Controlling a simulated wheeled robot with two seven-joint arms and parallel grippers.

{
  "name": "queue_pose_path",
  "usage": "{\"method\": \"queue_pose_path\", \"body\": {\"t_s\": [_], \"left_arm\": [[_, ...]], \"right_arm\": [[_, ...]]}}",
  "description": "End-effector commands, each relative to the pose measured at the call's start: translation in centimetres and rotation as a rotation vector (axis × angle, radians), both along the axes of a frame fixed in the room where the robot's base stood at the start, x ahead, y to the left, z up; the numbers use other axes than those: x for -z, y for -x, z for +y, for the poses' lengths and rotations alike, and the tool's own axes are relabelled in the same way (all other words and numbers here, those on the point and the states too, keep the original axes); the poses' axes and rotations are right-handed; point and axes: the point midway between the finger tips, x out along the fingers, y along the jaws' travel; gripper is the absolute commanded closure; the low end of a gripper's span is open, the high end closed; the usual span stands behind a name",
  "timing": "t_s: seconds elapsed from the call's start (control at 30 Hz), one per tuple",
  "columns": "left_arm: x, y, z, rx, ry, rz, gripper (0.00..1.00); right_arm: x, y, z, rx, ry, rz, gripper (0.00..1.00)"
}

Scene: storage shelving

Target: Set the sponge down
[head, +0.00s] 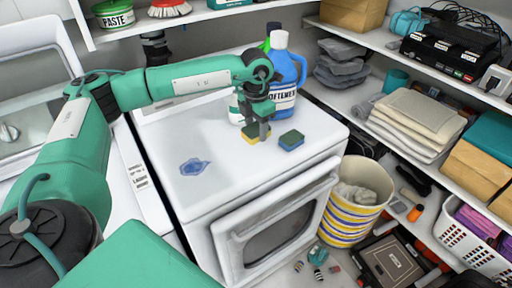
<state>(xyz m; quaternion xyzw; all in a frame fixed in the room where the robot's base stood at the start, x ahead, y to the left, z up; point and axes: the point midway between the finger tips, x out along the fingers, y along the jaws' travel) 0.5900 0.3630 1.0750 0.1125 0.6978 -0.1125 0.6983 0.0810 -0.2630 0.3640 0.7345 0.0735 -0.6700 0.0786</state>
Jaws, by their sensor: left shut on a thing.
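My left gripper (263,131) reaches over the white dryer's top (225,160) with its fingers pointing down. It is shut on a yellow and dark sponge (250,135), partly hidden by the fingers. The held sponge is at or just above the dryer top; I cannot tell whether it touches. A second sponge (291,140), green on top with a dark blue side, lies just to the right of the gripper on the same top. My right gripper is not in view.
A blue softener bottle (286,75) stands right behind the gripper. A blue stain or cloth (195,167) lies on the top at front left. A striped bin (352,200) stands right of the dryer, beside shelves with folded towels (412,120). The top's front is clear.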

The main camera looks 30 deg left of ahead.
Motion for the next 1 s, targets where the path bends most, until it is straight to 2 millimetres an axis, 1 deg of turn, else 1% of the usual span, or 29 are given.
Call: {"method": "queue_pose_path", "body": {"t_s": [0.03, 0.2, 0.3, 0.43, 0.6, 0.77, 0.87, 1.0], "left_arm": [[-1.3, -0.1, -0.1, 0.000, 0.002, -0.006, 0.71], [-5.9, -0.1, 0.0, 0.000, 0.000, -0.004, 0.71], [-7.8, 0.0, 0.0, 0.000, 0.001, -0.003, 0.71], [-9.5, -0.1, 0.0, 0.000, 0.000, -0.001, 0.71], [-10.5, 0.0, 0.0, 0.000, 0.000, 0.001, 0.71], [-10.3, 0.0, -0.2, 0.031, -0.002, 0.002, 0.71], [-9.7, 0.2, -0.7, 0.119, -0.005, 0.003, 0.71], [-8.4, 0.5, -2.0, 0.342, -0.014, 0.005, 0.71]], "right_arm": [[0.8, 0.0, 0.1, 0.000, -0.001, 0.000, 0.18], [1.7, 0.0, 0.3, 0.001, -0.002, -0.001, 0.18], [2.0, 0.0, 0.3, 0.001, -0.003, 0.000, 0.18], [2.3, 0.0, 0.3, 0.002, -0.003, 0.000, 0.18], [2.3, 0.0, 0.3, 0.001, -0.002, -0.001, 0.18], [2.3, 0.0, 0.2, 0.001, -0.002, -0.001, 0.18], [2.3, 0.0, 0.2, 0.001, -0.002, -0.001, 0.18], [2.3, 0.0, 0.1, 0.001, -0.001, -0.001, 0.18]]}}
